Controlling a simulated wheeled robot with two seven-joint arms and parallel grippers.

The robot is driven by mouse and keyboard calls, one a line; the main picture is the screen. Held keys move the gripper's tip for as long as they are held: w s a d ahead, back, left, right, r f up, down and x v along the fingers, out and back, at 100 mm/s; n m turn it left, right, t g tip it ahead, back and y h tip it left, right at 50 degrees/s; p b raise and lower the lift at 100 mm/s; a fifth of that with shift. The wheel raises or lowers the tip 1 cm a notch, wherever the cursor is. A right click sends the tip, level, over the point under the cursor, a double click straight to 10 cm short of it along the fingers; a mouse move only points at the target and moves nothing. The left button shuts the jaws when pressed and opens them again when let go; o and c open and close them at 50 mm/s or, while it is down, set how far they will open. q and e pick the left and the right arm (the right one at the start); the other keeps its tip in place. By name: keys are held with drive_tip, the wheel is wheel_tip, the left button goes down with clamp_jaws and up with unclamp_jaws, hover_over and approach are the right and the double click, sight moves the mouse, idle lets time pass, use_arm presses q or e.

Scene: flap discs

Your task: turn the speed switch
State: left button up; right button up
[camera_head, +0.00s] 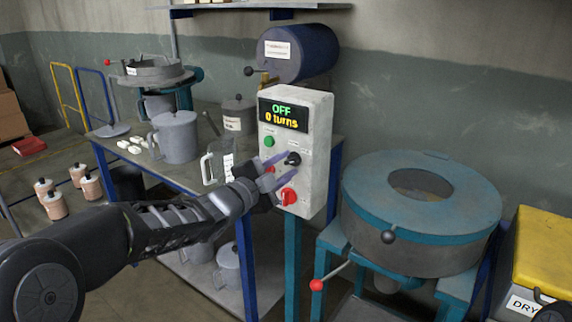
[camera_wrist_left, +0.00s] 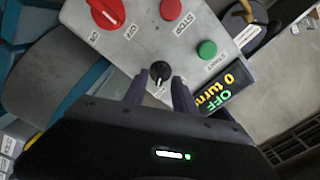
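A grey control box (camera_head: 316,172) stands on a teal post. Its display (camera_head: 283,115) reads "OFF" and "0 turns". A black knob with a pale pointer mark (camera_head: 293,158), seemingly the speed switch, sits on its front face; it also shows in the left wrist view (camera_wrist_left: 160,72). The knob's label is too small to read. My left gripper (camera_head: 281,170) is at the box face, fingers apart. In the left wrist view the fingers (camera_wrist_left: 161,82) lie on either side of the knob with gaps visible; contact is not clear. My right gripper is not in view.
Close by on the box are a green START button (camera_wrist_left: 207,49), a red STOP button (camera_wrist_left: 171,9) and a red rotary knob (camera_wrist_left: 105,12). A workbench with jugs (camera_head: 176,137) stands left. A round teal-topped machine (camera_head: 455,203) stands right, beside a yellow-lidded bin (camera_head: 548,250).

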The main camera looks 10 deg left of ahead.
use_arm(q)
drive_tip(key=shift+w+d, duration=0.15)
drive_tip(key=shift+w, duration=0.25)
drive_tip(key=shift+c, duration=0.4)
clamp_jaws()
